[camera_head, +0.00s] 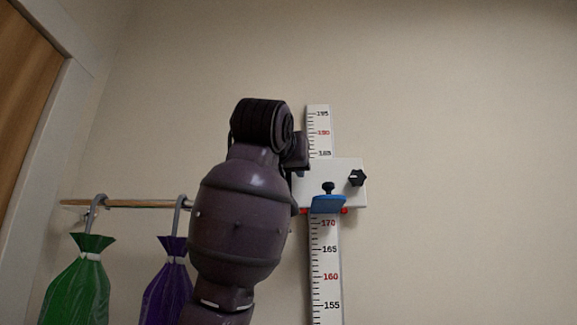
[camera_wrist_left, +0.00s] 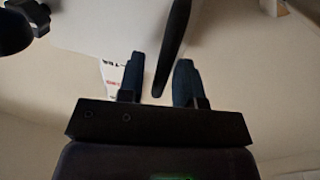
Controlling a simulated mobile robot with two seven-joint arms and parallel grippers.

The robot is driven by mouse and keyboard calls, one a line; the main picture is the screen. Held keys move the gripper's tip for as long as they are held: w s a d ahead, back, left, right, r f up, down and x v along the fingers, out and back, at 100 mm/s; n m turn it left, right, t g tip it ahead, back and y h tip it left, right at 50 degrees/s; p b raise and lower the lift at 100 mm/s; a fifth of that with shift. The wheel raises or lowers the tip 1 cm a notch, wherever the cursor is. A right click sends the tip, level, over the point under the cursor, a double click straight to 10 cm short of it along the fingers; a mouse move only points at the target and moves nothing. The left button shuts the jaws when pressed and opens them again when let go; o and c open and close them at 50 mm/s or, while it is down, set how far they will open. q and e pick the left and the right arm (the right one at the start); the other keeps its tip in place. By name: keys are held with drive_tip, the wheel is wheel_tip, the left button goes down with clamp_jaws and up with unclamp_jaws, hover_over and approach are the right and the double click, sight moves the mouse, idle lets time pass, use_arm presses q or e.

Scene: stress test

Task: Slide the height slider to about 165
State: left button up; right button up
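The white slider block (camera_head: 312,174) sits on the upright scale (camera_head: 325,265). Its lower edge, with red marks, is a little above the 170 mark. It carries a black knob (camera_head: 357,178) at the right and a blue paddle (camera_head: 328,203) below. My left arm covers its left side. In the left wrist view my left gripper (camera_wrist_left: 158,78) is open, with its fingers apart on either side of a dark tapered bar (camera_wrist_left: 172,45). I cannot tell whether they touch it. The white plate (camera_wrist_left: 100,25) lies beyond. My right gripper is not in view.
A wooden rail (camera_head: 135,203) on the left holds a green bag (camera_head: 76,285) and a purple bag (camera_head: 167,290) on hooks. A door frame (camera_head: 40,130) is at the far left. The wall right of the scale is clear.

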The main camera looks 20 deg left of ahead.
use_arm(q)
clamp_jaws()
